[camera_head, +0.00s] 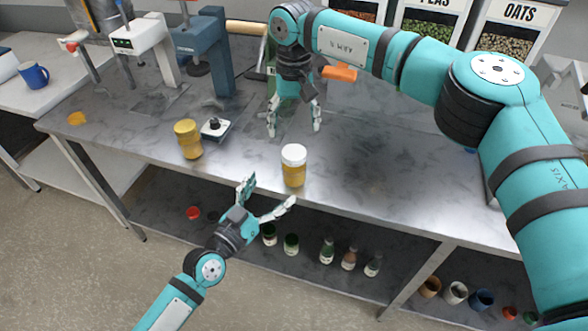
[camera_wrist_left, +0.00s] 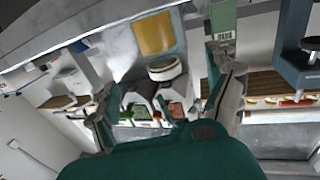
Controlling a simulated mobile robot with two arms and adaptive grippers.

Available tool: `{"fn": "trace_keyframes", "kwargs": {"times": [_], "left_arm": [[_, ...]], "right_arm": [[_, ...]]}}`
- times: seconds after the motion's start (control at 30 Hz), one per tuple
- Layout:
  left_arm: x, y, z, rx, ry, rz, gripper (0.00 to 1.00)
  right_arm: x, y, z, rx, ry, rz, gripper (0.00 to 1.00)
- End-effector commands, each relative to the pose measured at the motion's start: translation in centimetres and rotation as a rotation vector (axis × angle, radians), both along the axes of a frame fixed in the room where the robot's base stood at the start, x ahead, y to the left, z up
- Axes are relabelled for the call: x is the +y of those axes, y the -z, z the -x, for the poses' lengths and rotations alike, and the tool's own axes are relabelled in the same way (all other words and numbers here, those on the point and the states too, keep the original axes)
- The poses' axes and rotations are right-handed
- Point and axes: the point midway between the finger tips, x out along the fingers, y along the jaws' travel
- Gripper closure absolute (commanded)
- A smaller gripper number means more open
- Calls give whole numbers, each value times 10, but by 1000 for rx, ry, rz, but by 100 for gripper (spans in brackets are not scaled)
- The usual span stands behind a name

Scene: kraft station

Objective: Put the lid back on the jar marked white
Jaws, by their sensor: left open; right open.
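A jar with amber contents (camera_head: 293,176) stands upright near the table's front edge, with a white lid (camera_head: 293,153) on its top; whether the lid is fully seated I cannot tell. In the left wrist view the jar (camera_wrist_left: 153,35) and white lid (camera_wrist_left: 165,68) appear upside down, ahead of the fingers. My left gripper (camera_head: 270,189) is open and empty, just in front of and left of the jar, apart from it. My right gripper (camera_head: 294,127) is open and empty, pointing down over the table behind the jar. A second yellow jar (camera_head: 188,143) stands to the left.
A small scale-like device (camera_head: 215,128) sits beside the yellow jar. A blue press-like machine (camera_head: 205,55) and a white machine (camera_head: 145,40) stand behind. A yellow disc (camera_head: 77,118) lies at the table's left end. Several bottles stand on the lower shelf (camera_head: 165,205).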

Motion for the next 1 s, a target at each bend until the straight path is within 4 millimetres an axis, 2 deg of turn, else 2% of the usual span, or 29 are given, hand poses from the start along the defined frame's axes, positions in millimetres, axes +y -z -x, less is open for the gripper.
{"fn": "trace_keyframes", "kwargs": {"times": [0.03,0.3,0.5,0.7,1.0], "left_arm": [[-6,-1,-10,-1,-1,4,12],[-35,-1,-55,0,0,1,12],[-50,0,-79,-1,1,1,12],[-56,0,-89,1,0,-1,12],[-57,0,-89,1,0,-1,12]], "right_arm": [[0,0,0,0,0,0,26],[0,0,0,0,0,0,26],[0,0,0,0,0,0,26],[0,0,0,0,0,0,26],[0,0,0,0,0,0,26]]}}
